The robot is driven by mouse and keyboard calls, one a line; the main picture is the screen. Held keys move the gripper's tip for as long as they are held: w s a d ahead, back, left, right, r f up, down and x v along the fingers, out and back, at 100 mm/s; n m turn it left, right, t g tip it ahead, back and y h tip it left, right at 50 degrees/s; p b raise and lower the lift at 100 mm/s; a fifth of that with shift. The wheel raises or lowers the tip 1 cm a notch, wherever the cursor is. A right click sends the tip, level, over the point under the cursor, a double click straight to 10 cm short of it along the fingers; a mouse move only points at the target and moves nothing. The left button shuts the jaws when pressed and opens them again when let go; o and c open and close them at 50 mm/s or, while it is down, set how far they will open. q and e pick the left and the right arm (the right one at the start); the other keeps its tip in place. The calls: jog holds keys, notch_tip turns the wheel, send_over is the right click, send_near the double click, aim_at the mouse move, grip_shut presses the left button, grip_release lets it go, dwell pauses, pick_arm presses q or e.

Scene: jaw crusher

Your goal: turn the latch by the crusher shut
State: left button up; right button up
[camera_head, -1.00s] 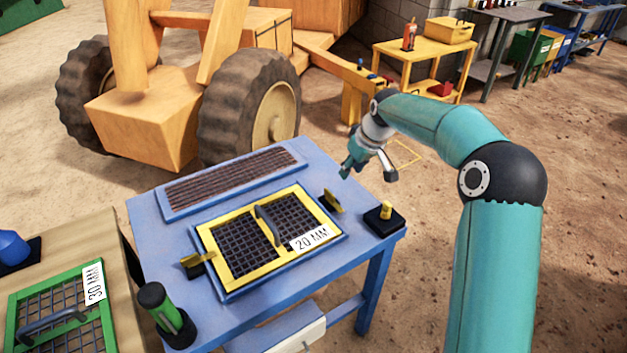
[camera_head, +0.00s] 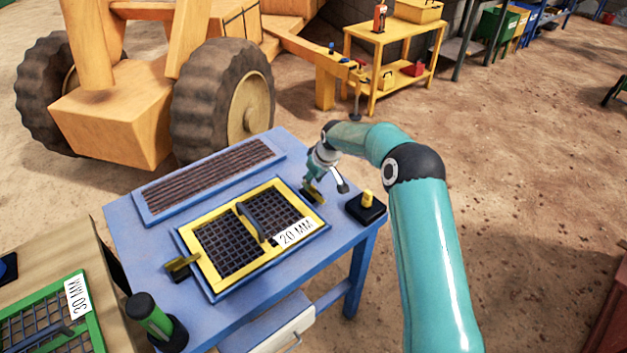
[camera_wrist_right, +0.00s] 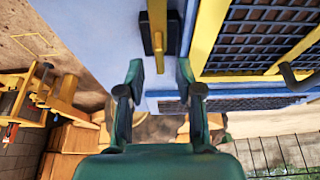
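A latch with a yellow bar on a dark base (camera_head: 314,190) sits on the blue table, beside the right edge of the yellow-framed 20 MM screen (camera_head: 205,276). My right gripper (camera_head: 325,185) is above it and partly hides it. In the right wrist view the latch's yellow bar (camera_wrist_right: 157,28) lies roughly along the screen's yellow edge, not across it. There the right gripper (camera_wrist_right: 160,75) is open and empty, its fingers pointing toward the latch and apart from it. A second yellow latch (camera_head: 181,263) is at the screen's left edge. My left gripper is out of view.
A black box with a yellow knob (camera_head: 367,203) stands at the table's right corner, close to the gripper. A green-and-black cylinder (camera_head: 150,318) stands at the front left. A ribbed grate (camera_head: 205,180) lies behind the screen. The wheeled orange machine (camera_head: 115,115) is behind the table.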

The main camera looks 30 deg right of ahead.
jog(key=shift+x, duration=1.5)
